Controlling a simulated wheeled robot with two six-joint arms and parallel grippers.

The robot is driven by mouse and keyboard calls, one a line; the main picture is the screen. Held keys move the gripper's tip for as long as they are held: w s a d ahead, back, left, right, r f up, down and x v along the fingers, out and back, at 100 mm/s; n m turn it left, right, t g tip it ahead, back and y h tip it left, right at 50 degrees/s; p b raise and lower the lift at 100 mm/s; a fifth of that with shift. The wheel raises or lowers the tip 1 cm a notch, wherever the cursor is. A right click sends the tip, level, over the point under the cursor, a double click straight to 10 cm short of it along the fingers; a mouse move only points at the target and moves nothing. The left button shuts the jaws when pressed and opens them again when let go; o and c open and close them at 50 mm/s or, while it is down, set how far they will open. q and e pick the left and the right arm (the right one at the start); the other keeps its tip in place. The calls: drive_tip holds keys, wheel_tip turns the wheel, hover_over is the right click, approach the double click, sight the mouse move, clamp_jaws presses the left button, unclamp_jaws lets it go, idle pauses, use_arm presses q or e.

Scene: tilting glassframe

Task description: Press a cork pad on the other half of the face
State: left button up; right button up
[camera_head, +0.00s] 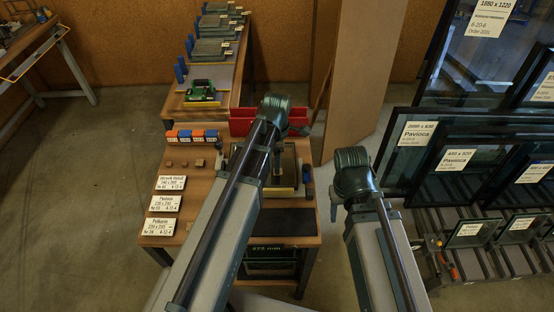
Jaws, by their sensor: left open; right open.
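Small brown blocks that look like cork pads (184,163) sit in a loose row on the wooden bench (190,222), left of my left arm. A dark framed panel (289,160) lies on the bench on the right side of that arm; the arm covers much of it, and I cannot tell whether a pad is on its face. My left gripper (277,173) is open and points down over this panel; its fingertips are small and dark here. My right gripper (334,208) is open at the bench's right edge, with nothing visible in it.
Blue and orange boxes (192,136) and a red bin (242,121) stand at the bench's back. White label cards (163,203) lie at left. Glass panes (410,155) lean in racks at right. A second bench (215,78) stands behind.

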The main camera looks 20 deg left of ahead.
use_arm(q)
wheel_tip(320, 180, up, 10)
drive_tip(key=p, duration=0.9)
drive_tip(key=shift+r, duration=0.15)
drive_tip(key=shift+f, duration=0.25)
drive_tip(key=c, duration=0.4)
drive_tip(key=shift+f+b, duration=0.35)
drive_tip(key=shift+b, duration=0.2)
drive_tip(key=shift+c, duration=1.2)
wheel_tip(320, 180, down, 4)
drive_tip(key=b, duration=0.3)
drive_tip(key=shift+d+r+b, duration=0.15)
drive_tip(key=shift+r+b, duration=0.05)
drive_tip(key=shift+b, duration=0.1)
clamp_jaws()
drive_tip(key=shift+f, duration=0.2)
drive_tip(key=shift+f+b, duration=0.15)
drive_tip(key=shift+b, duration=0.2)
